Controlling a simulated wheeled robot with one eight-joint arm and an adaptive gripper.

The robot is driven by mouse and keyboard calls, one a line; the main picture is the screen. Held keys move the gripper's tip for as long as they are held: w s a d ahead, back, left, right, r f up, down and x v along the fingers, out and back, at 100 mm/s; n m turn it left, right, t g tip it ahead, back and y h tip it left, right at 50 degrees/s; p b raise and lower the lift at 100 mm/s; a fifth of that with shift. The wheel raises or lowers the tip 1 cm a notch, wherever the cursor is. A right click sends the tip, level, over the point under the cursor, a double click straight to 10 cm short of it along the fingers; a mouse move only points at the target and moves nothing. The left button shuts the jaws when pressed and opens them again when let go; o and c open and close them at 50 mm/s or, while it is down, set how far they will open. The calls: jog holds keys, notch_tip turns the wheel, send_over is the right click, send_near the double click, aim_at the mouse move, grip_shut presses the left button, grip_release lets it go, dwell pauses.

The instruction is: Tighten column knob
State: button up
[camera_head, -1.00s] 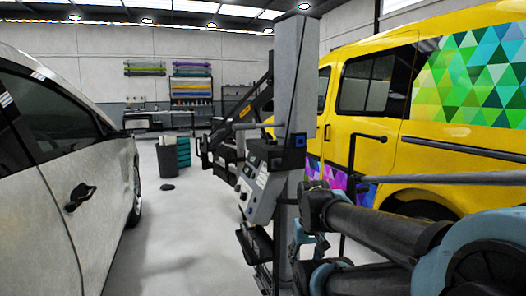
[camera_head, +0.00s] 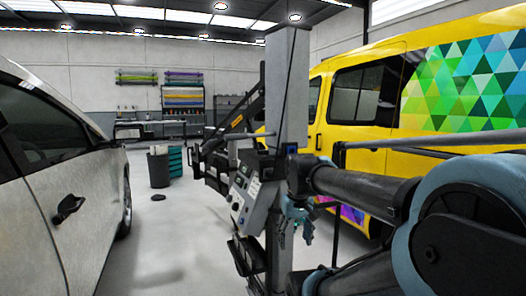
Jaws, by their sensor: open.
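The grey column (camera_head: 287,85) stands upright in the middle of the head view, part of a machine with a sloping control panel (camera_head: 246,198). A small dark fitting with a blue face (camera_head: 290,148) is on the column's side, just above my arm. I cannot tell whether it is the column knob. My gripper (camera_head: 299,224), with teal fingers, hangs below my wrist, in front of the lower column and right of the control panel. It is open, and I see nothing held. I cannot tell whether it touches the machine. My arm hides part of the column.
A silver car (camera_head: 50,170) stands close on the left and a yellow van (camera_head: 385,100) on the right. A dark bin (camera_head: 158,168) and a workbench (camera_head: 150,128) are farther back. The floor between car and machine is clear.

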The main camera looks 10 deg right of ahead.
jog(key=w+a+r+n+g, duration=0.1)
jog(key=w+r+n, duration=0.1)
jog(key=w+r, duration=0.85)
jog(key=w+a+r+n, duration=0.15)
jog(key=w+r, duration=0.55)
jog(key=r, duration=0.7)
notch_tip(320, 180, up, 16)
jog(key=n+g, duration=0.1)
jog(key=n, duration=0.3)
send_over(264, 154)
jog(key=w, duration=0.3)
notch_tip(264, 154, down, 17)
jog(key=shift+s+f, duration=0.1)
jog(key=shift+s, duration=0.05)
jog(key=c, duration=1.1)
